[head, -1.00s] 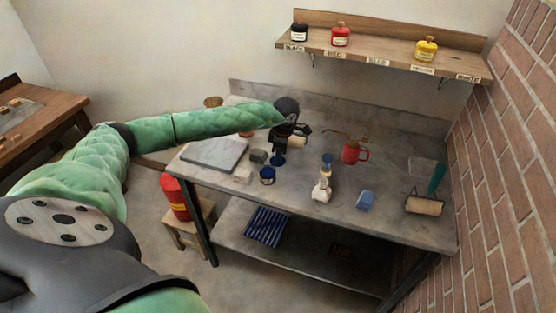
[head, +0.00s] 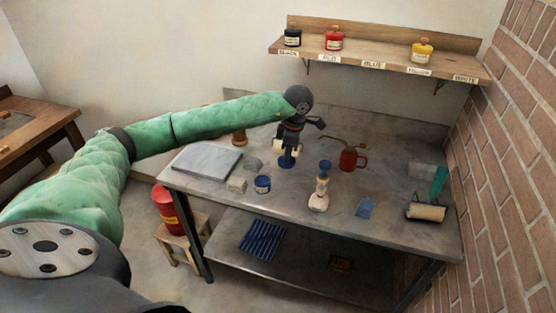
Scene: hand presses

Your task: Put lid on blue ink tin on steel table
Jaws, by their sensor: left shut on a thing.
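The blue ink tin (head: 263,185) stands on the steel table (head: 215,188), left of the middle and near the front edge. It is small, with a pale label, and shows dark blue at its top. My left gripper (head: 288,149) points down over the table, behind and to the right of the tin. It is shut on a blue lid (head: 286,163), which shows just below the fingers, apart from the tin. I cannot tell how high the lid is above the table. My right gripper is not in view.
A grey slab (head: 206,159) and small blocks (head: 236,185) lie left of the tin. A shelf (head: 380,62) with tins hangs above.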

